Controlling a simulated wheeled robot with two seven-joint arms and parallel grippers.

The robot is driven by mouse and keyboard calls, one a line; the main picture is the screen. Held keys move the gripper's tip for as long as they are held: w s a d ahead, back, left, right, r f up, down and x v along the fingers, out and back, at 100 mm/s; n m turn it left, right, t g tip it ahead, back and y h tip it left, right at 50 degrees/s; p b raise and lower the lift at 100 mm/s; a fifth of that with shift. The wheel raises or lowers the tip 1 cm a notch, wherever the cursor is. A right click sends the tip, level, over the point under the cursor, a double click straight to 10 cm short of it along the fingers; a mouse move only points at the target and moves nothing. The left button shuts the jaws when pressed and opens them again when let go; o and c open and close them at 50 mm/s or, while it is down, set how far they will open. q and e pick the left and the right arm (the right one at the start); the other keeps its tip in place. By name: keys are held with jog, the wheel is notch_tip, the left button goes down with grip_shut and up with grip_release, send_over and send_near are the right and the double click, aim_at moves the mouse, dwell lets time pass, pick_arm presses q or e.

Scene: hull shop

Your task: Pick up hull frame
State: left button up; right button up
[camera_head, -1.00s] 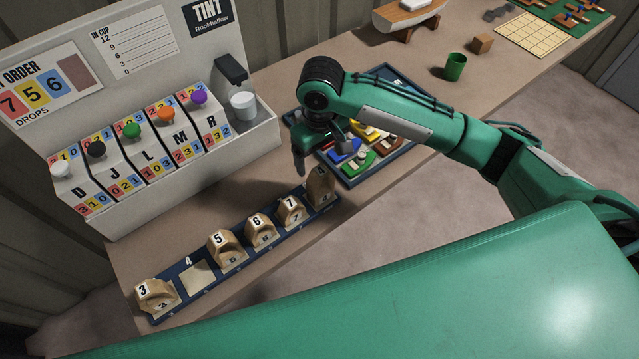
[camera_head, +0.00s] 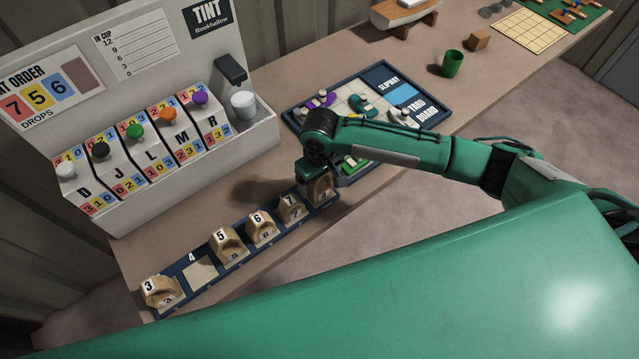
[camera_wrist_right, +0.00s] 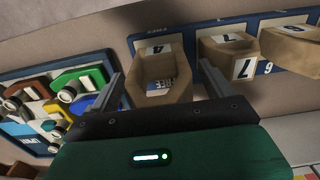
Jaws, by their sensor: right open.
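Several wooden hull frames with number tags stand in a row on a narrow blue rack (camera_head: 178,300) along the bench. The frames marked 3 (camera_head: 160,291), 5 (camera_head: 226,243), 6 (camera_head: 262,229) and 7 (camera_head: 290,209) are clear in the head view. The end frame (camera_head: 322,188) is beside my right gripper (camera_head: 312,186). In the right wrist view my right gripper (camera_wrist_right: 160,82) is open, with its fingers on either side of that end frame (camera_wrist_right: 163,75), apart from it as far as I can tell. The slot marked 4 (camera_head: 200,272) is empty. My left gripper is out of view.
A yard board (camera_head: 425,112) with coloured pieces lies just behind my right arm. The tint dispenser (camera_head: 150,135) stands at the back left. A green cup (camera_head: 453,64) and a wooden block (camera_head: 478,41) stand farther right.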

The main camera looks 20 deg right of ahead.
jog(key=c, duration=1.1)
jog(key=shift+c, duration=0.2)
jog(key=shift+r, duration=0.15)
